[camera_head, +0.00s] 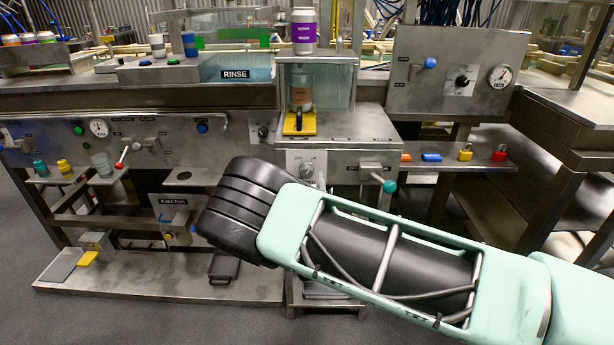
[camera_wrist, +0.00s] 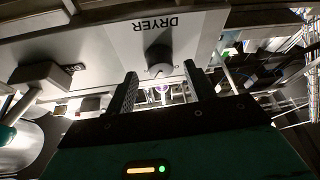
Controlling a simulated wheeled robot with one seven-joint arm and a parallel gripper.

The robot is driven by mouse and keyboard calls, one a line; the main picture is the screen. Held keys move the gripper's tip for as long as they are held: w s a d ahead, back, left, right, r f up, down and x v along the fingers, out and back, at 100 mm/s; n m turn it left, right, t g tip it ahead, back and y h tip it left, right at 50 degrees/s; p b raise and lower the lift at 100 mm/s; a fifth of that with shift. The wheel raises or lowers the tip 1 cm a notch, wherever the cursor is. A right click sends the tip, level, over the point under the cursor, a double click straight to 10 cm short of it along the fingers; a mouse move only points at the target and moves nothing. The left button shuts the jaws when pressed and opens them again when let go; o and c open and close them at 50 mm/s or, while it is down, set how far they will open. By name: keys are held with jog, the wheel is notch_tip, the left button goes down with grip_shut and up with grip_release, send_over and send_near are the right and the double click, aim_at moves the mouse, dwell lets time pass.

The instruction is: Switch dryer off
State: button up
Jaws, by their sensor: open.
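The dryer knob (camera_wrist: 158,58) is a dark round knob on a pale panel. The word DRYER shows upside down beside it in the wrist view. My gripper (camera_wrist: 159,70) is open, with one finger on each side of the knob in the picture and nothing held. I cannot tell whether the fingers touch it. In the head view, a grey knob (camera_head: 307,171) with OFF and ON marks on a white plate appears to be the same one. Its pointer direction is too small to tell. My arm hides my gripper fingers in the head view.
A lever with a teal knob (camera_head: 389,186) juts out right of the panel; its teal end also shows in the wrist view (camera_wrist: 6,132). Padlocks (camera_head: 500,153) lie on the right shelf.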

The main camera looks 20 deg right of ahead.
aim_at(306, 171)
jog(key=shift+x, duration=1.15)
jog(key=c, duration=1)
jog(key=shift+n, duration=0.4)
jog(key=n+y, duration=0.2)
jog(key=n, duration=0.1)
jog(key=n+y+p, duration=0.1)
jog(key=n, duration=0.3)
jog(key=shift+d+r+g+y, duration=0.15)
jog(key=shift+g+y, duration=0.15)
jog(key=shift+y, duration=0.1)
jog(key=n+g+y+p, duration=0.1)
jog(key=n, duration=0.2)
jog(key=n+g+y+p, duration=0.1)
jog(key=n, duration=0.3)
jog(key=shift+s, duration=0.1)
jog(key=shift+n, duration=0.3)
